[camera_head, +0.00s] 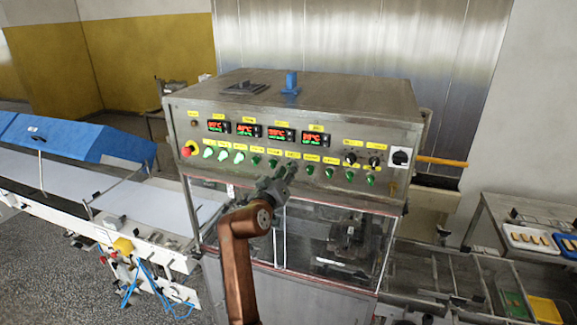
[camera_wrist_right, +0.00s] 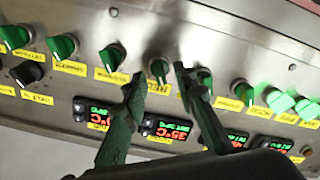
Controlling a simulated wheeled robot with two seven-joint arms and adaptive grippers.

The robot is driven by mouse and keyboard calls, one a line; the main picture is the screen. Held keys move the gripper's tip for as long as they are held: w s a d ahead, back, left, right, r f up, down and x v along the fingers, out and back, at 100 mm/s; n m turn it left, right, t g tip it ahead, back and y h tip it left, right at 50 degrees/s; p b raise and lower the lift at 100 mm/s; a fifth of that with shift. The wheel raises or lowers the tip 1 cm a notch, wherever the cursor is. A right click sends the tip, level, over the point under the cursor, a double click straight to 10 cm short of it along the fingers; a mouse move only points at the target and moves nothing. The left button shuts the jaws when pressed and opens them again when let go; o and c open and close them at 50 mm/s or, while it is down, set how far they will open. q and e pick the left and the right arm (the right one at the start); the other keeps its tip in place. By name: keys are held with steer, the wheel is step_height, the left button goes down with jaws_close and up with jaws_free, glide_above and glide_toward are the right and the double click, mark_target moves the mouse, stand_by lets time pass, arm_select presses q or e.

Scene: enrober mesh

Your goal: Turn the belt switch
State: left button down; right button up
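The control panel (camera_head: 330,150) carries a row of rotary switches. In the right wrist view, a green switch (camera_wrist_right: 159,68) with a small yellow label (camera_wrist_right: 158,88) lies between the fingertips of my right gripper (camera_wrist_right: 160,80). The label is too blurred to read surely as the belt label. The fingers are open, one on each side of the switch; whether either touches it cannot be told. In the head view, my right gripper (camera_head: 277,180) is at the panel's lower middle and hides part of the row. My left gripper is not in view.
Three lit green switches (camera_head: 223,155) and a red stop button (camera_head: 187,150) are at the panel's left. Temperature displays (camera_head: 280,134) sit above the row. A black-handled main switch (camera_head: 400,157) is at the right. A white conveyor (camera_head: 120,195) runs left.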

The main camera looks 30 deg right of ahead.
steer(key=shift+w+d, duration=0.5)
steer(key=shift+c, duration=0.6)
jaws_close()
